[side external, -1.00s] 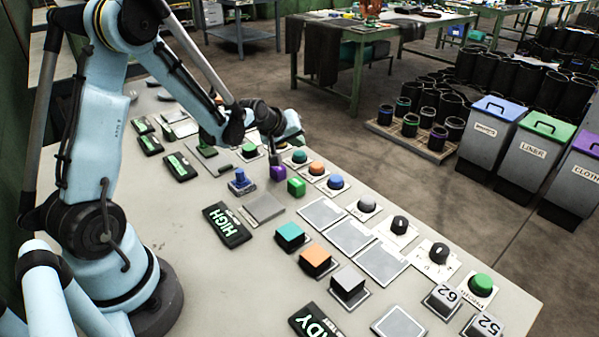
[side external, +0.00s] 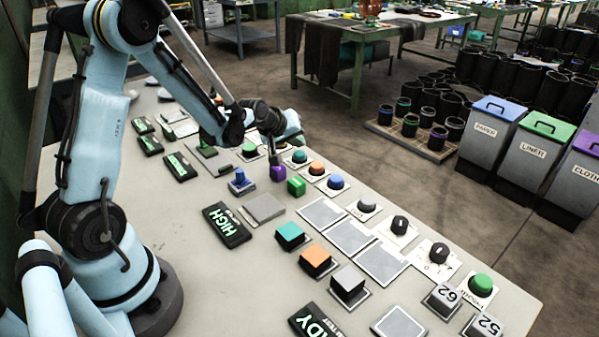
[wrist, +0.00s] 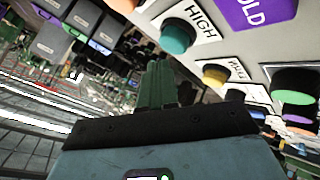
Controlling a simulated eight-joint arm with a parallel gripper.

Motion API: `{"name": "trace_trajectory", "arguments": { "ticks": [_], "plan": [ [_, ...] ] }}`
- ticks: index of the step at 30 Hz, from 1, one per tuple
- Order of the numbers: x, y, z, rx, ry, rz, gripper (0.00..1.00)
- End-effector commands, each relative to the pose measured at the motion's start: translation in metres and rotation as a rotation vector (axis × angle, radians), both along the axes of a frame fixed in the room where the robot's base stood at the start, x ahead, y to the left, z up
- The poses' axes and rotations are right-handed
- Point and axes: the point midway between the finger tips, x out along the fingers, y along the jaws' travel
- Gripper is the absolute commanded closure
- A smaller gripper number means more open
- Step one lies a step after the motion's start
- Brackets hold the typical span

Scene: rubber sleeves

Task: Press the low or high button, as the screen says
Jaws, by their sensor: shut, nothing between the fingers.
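A dark screen (side external: 226,226) on the table reads HIGH in pale green letters. In the wrist view a teal button (wrist: 178,37) sits beside a label reading HIGH, ahead of my gripper. It also shows in the side view (side external: 299,157). A yellow button (wrist: 214,75) sits just right of it, with a label too blurred to read for sure. My gripper (wrist: 158,70) is shut and empty, its fingertips close to the teal and yellow buttons but apart from the teal one. In the side view it points down near the purple block, its fingertips partly unclear.
Orange (side external: 316,168) and blue (side external: 336,182) buttons sit to the right. A blue knob (side external: 240,178) and grey plate (side external: 263,208) are nearer the arm. Bins stand beyond the table.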

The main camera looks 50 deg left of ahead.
Motion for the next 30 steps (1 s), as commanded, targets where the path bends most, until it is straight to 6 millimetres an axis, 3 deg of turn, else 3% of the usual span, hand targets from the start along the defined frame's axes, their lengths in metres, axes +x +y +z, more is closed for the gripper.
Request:
{"name": "trace_trajectory", "arguments": {
  "ticks": [30],
  "plan": [
    [0.0,0.0,-0.012,0.0,0.0,0.0,1.0]
  ]
}}
